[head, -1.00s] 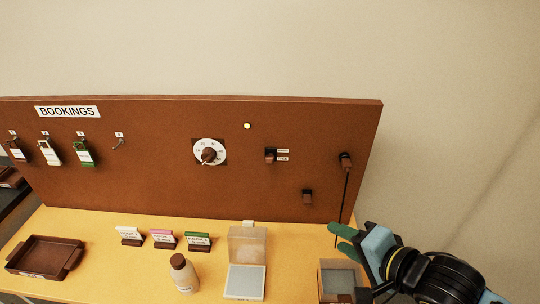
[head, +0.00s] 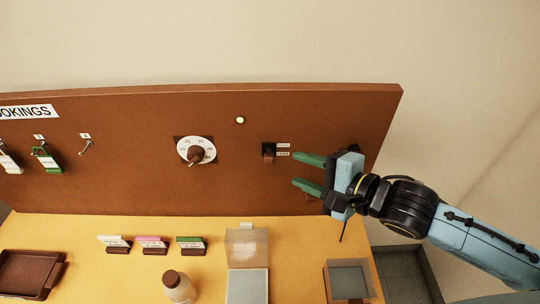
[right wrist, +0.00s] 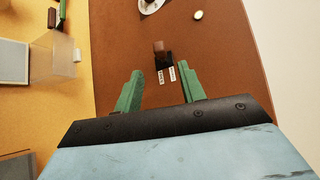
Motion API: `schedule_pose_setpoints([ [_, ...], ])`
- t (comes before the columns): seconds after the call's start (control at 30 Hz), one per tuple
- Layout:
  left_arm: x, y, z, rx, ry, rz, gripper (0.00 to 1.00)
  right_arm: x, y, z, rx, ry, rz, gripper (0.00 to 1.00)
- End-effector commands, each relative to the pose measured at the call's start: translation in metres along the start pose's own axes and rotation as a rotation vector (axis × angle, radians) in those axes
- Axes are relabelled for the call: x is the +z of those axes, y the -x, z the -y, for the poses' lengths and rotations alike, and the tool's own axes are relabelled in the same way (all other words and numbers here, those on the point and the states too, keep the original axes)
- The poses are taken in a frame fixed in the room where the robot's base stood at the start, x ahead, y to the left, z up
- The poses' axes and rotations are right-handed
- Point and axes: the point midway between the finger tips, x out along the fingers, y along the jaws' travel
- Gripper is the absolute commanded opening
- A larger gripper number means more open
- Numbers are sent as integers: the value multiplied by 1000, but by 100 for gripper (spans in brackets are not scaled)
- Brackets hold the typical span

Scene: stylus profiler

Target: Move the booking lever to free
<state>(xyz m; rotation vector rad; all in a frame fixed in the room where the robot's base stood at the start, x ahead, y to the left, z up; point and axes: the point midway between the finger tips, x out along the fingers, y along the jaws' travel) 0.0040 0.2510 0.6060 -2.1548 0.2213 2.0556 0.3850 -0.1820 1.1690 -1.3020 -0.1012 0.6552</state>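The booking lever (head: 268,152) is a small dark brown lever on a black base on the upright brown board, with two small white labels (head: 283,149) to its right. My right gripper (head: 302,171) is open and empty, its green fingers pointing left, a little to the right of the lever and labels. In the right wrist view the lever (right wrist: 159,48) lies ahead of and between the two open fingers (right wrist: 157,82), not touched. The label text is too small to read. My left gripper is not in view.
A white dial (head: 196,151) with a brown knob is left of the lever, with a lit round lamp (head: 240,120) above. Tags hang on hooks at the left. The yellow table (head: 210,222) holds a bottle (head: 177,286), small card stands, a clear-lidded box and a tray (head: 28,273).

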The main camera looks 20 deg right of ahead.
Motion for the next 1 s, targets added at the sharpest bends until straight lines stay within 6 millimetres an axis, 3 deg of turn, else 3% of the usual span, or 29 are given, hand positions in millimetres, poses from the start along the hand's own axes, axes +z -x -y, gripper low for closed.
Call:
schedule_pose_setpoints([
  [0.3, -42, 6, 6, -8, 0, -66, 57, 1, -47, 2, -2, 2, 1, 40],
  [0.6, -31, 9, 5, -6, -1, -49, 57, 1, -85, 1, 0, 1, 0, 40],
  [1.0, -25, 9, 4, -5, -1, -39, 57, 1, -94, 0, 1, 2, 1, 40],
])
